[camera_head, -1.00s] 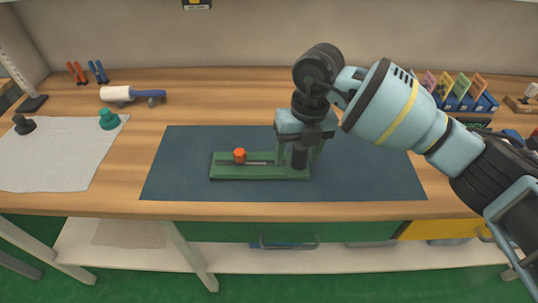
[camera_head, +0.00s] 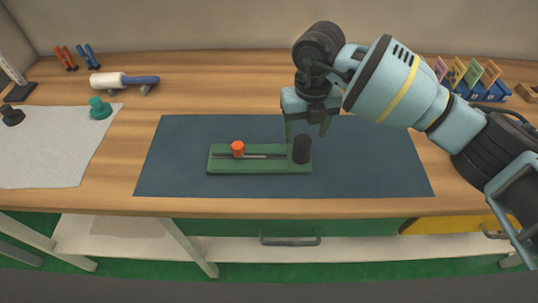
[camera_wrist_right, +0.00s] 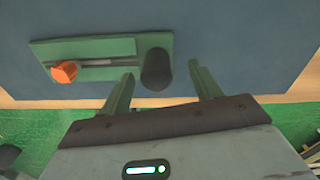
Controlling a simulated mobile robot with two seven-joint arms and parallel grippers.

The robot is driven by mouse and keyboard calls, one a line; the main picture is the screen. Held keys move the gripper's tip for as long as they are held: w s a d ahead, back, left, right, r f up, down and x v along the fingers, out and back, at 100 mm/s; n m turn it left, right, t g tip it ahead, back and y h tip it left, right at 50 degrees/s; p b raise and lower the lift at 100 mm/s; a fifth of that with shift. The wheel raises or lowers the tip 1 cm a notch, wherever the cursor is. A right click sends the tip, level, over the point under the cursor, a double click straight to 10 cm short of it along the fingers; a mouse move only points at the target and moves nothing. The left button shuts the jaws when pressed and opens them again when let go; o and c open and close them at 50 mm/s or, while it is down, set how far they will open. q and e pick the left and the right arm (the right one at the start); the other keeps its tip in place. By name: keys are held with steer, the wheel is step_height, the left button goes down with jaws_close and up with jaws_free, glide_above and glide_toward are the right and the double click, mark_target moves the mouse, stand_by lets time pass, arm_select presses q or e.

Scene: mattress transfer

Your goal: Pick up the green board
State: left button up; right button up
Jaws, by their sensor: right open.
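The green board (camera_head: 225,166) lies flat on the dark blue mat (camera_head: 380,170) in the head view. It carries an orange knob (camera_head: 238,149) near its left end, a slot along its middle and a black cylinder (camera_head: 302,150) at its right end. My right gripper (camera_head: 306,133) is open and empty, above the right end of the board. In the right wrist view the open fingers (camera_wrist_right: 160,85) point toward the board (camera_wrist_right: 100,47), with the black cylinder (camera_wrist_right: 156,70) between and beyond the tips. My left gripper is not in view.
A white cloth (camera_head: 45,150) with a teal piece (camera_head: 100,108) lies at the left. A white roller (camera_head: 108,80) with a blue handle and some pliers lie at the back left. Blue bins (camera_head: 485,90) stand at the back right. The mat around the board is clear.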

mark_target(302, 138)
steer(key=f, duration=0.5)
steer(key=shift+s+a, duration=0.25)
steer(key=shift+s, duration=0.15)
steer(key=shift+c, duration=0.3)
steer(key=c, duration=1.3)
